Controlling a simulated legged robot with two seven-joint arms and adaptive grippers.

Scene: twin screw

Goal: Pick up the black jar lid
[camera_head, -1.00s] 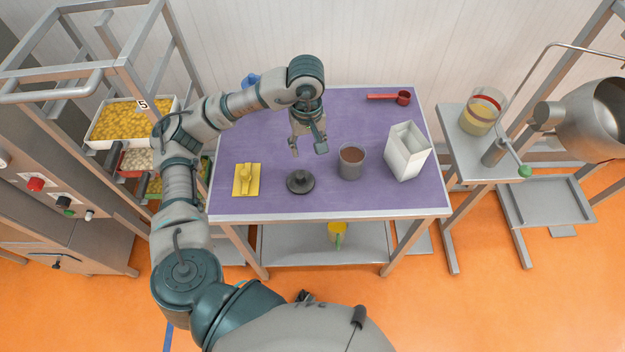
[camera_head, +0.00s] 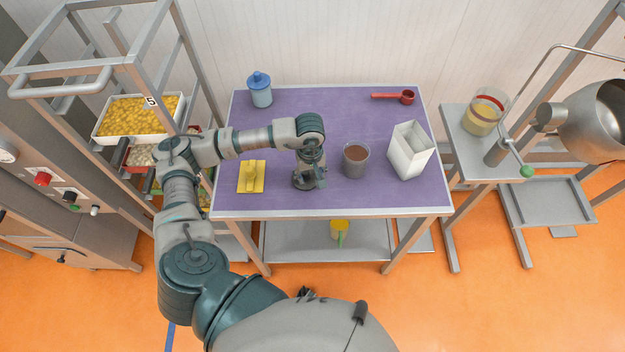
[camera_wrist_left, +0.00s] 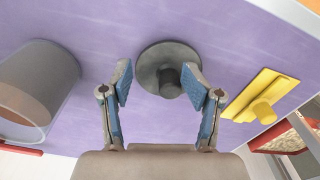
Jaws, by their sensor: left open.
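The black jar lid (camera_wrist_left: 153,60) is a dark round disc with a central knob, lying on the purple table top. In the head view the lid (camera_head: 299,183) is mostly hidden beneath my left gripper (camera_head: 309,182). In the left wrist view my left gripper (camera_wrist_left: 160,92) is open. Its two blue-padded fingers stand apart, with the lid's knob between and slightly beyond the tips. I cannot tell whether the fingers touch the lid. My right gripper is not in view.
A jar of brown contents (camera_head: 355,160) stands just right of the gripper, and a white open box (camera_head: 410,150) beyond it. A yellow plate with a handle (camera_head: 251,177) lies left. A blue lidded jar (camera_head: 260,90) and red scoop (camera_head: 394,96) are at the back.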

